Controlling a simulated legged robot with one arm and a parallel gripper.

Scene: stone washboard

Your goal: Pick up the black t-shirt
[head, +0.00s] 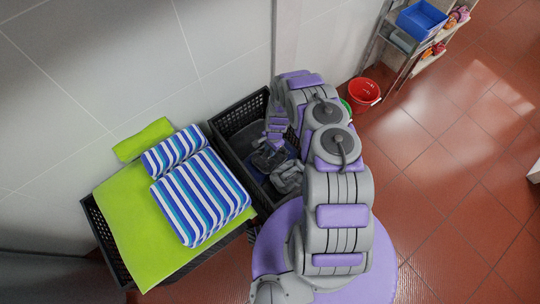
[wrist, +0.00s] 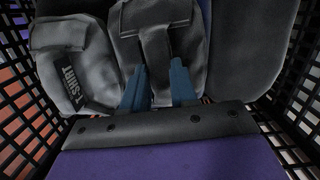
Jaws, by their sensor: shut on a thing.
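In the wrist view, my gripper (wrist: 160,78) has its two blue fingers on either side of a dark grey-black folded garment (wrist: 156,48) inside the black crate, and is shut on it. This garment looks like the black t-shirt, but I see no readable label on it. To its left lies a lighter grey folded garment (wrist: 72,62) marked "T-SHIRT". Another dark cloth (wrist: 250,45) lies at the right. In the head view, my arm reaches over the black crate (head: 226,118) and hides part of it; dark garments (head: 268,160) show inside.
A second black crate (head: 105,240) at the left bears green cloth (head: 130,215) and blue-and-white striped cloth (head: 205,200). The crate's mesh walls (wrist: 290,85) stand close around my gripper. A red bucket (head: 364,92) and a shelf (head: 397,55) are behind. Open tiled floor (head: 470,170) lies right.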

